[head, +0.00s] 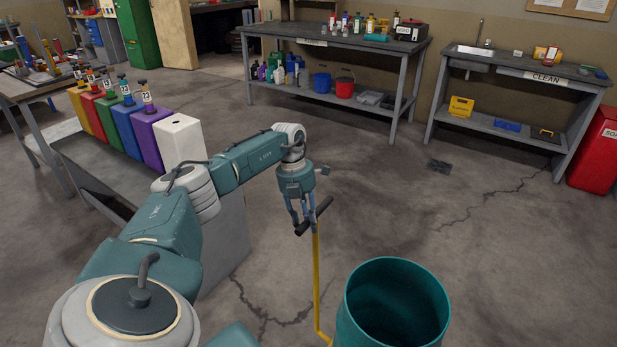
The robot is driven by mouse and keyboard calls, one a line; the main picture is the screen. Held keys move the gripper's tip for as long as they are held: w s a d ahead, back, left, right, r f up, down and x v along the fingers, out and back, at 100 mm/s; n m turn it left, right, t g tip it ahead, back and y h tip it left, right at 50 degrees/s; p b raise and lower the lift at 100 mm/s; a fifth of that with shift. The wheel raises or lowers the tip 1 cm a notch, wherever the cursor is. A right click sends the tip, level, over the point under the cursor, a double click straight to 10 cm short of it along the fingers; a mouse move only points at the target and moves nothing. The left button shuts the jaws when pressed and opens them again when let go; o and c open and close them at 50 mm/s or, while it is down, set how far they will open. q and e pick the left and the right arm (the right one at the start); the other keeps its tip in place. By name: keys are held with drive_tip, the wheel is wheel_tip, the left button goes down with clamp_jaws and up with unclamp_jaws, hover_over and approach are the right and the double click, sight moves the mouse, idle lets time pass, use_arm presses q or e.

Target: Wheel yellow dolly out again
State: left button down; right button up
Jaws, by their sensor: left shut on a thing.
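The yellow dolly's handle (316,275) is a thin upright yellow pole with a dark crossbar grip (323,207) at its top. My left gripper (306,222) comes down from above and is shut on the dark crossbar. The pole runs down to the bottom edge of the head view, where it bends toward a teal drum (347,318). The drum is open at the top and dark inside. The dolly's base and wheels are out of view below. My right gripper is not in view.
A low grey bench with several numbered coloured containers (118,118) stands at left. A grey worktable (330,42) and a sink table (525,72) line the back. A red bin (597,150) is at far right. Cracked concrete floor (500,240) is open at right, with a floor drain (438,166).

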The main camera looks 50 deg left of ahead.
use_arm(q)
drive_tip(key=shift+w+r, duration=0.1)
drive_tip(key=c, duration=1.4)
unclamp_jaws()
drive_tip(key=shift+d, duration=0.1)
drive_tip(key=r, duration=0.4)
drive_tip(key=a+r, duration=0.1)
drive_tip(key=r, duration=0.3)
drive_tip(key=a+r, duration=0.1)
drive_tip(key=r, duration=0.2)
drive_tip(key=shift+s+a+r, duration=0.2)
drive_tip(key=shift+s+r, duration=0.1)
drive_tip(key=shift+r, duration=0.1)
